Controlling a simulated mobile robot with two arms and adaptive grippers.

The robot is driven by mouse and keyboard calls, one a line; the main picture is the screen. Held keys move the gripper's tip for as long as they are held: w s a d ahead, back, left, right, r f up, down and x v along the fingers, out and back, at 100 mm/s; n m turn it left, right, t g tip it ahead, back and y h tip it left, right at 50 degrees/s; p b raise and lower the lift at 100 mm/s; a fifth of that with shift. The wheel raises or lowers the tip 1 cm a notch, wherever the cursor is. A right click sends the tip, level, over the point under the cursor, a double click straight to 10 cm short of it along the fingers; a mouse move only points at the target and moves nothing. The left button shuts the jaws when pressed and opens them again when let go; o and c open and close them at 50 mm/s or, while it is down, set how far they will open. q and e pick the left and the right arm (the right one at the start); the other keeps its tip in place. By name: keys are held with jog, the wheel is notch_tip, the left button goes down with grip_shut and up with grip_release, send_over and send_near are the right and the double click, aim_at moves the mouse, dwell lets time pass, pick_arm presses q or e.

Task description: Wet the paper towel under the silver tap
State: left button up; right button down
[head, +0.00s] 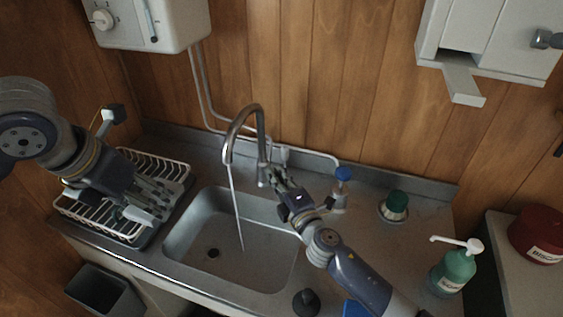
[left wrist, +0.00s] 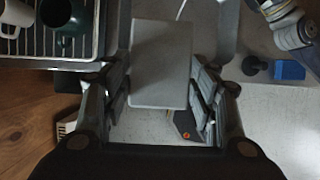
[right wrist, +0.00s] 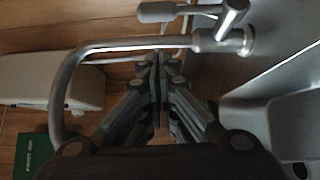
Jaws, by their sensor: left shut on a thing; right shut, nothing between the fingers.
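The silver tap (head: 263,130) arches over the sink (head: 190,232), and a thin stream of water (head: 236,210) runs from its spout into the basin. My left gripper (head: 147,200) is over the dish rack, left of the stream. It is shut on the paper towel (left wrist: 160,62), a pale flat rectangle between its fingers in the left wrist view; in the head view only a small pale part of it shows. My right gripper (head: 280,184) is shut and empty beside the tap's base. In the right wrist view its closed fingers (right wrist: 158,68) are near the tap's body (right wrist: 225,42); contact is unclear.
A white dish rack (head: 178,165) stands left of the sink. Right of it are a blue-topped bottle (head: 342,186), a green-topped item (head: 395,204) and a green pump bottle (head: 456,268). A black plug (head: 305,302) and a blue sponge (left wrist: 290,70) lie near the front.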

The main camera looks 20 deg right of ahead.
aim_at(284, 160)
pick_arm(q)
jog(key=shift+r, duration=0.35)
pick_arm(e)
jog(key=w+d, duration=0.2)
jog(key=w, duration=0.1)
jog(key=shift+w+d+r, duration=0.1)
jog(key=shift+w+d, duration=0.05)
jog(key=shift+w, duration=0.15)
pick_arm(q)
jog(key=shift+s, duration=0.1)
pick_arm(e)
jog(key=shift+w+d+r, duration=0.2)
jog(key=shift+w+d, duration=0.2)
jog(key=shift+w, duration=0.1)
pick_arm(q)
jog(key=shift+s, duration=0.1)
pick_arm(e)
jog(key=shift+r, duration=0.2)
